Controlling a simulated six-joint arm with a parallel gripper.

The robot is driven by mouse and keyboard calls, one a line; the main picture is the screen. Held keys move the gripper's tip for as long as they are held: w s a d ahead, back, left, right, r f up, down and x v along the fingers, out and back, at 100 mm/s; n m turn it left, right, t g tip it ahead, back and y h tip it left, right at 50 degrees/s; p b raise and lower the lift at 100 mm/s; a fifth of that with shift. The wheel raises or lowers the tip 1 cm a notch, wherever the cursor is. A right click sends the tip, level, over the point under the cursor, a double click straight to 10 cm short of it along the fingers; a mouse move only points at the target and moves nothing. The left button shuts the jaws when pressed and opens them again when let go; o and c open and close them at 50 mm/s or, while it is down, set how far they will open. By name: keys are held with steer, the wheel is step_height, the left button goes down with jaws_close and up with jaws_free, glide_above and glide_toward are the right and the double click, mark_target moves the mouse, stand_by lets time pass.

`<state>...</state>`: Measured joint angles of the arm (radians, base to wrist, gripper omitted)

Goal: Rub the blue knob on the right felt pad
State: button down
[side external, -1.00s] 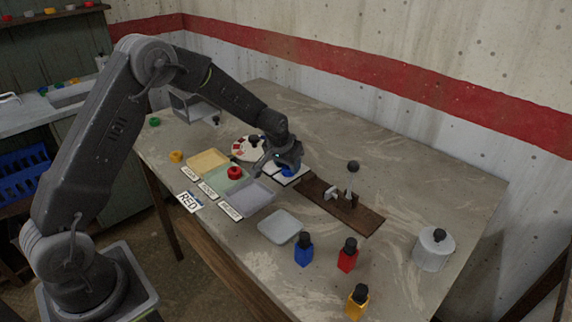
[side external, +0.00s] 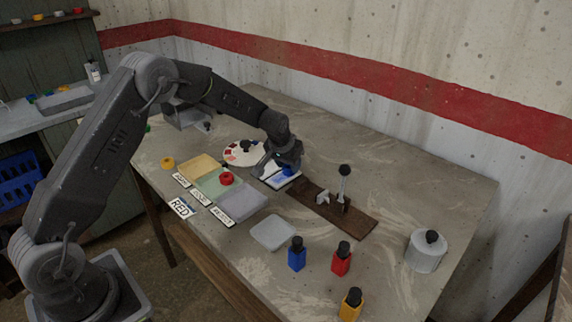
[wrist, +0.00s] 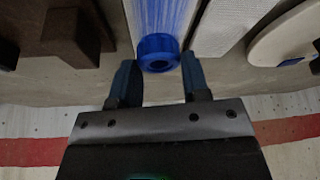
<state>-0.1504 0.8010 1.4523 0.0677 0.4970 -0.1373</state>
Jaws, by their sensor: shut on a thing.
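The blue knob (side external: 288,170) is in my gripper (side external: 283,165), at the felt pads (side external: 270,184). In the wrist view the blue knob (wrist: 158,52) sits between the two fingers of my gripper (wrist: 159,62). It is at the near end of the right felt pad (wrist: 165,14), which has broad blue streaks along it. A white, unmarked pad (wrist: 222,24) lies beside it. The exact contact between knob and pad is partly hidden by my gripper in the side view.
The brown rail (side external: 358,223) with an upright lever stands close on the right. A round palette (side external: 238,158) is behind left. Blue, red and yellow bottles (side external: 341,262) stand front right.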

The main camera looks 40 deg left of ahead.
steer(key=shift+w, duration=0.3)
steer(key=shift+s, duration=2.85)
steer(key=shift+w, duration=2.8)
steer(key=shift+s, duration=0.75)
steer(key=shift+s, duration=0.1)
steer(key=shift+s, duration=0.55)
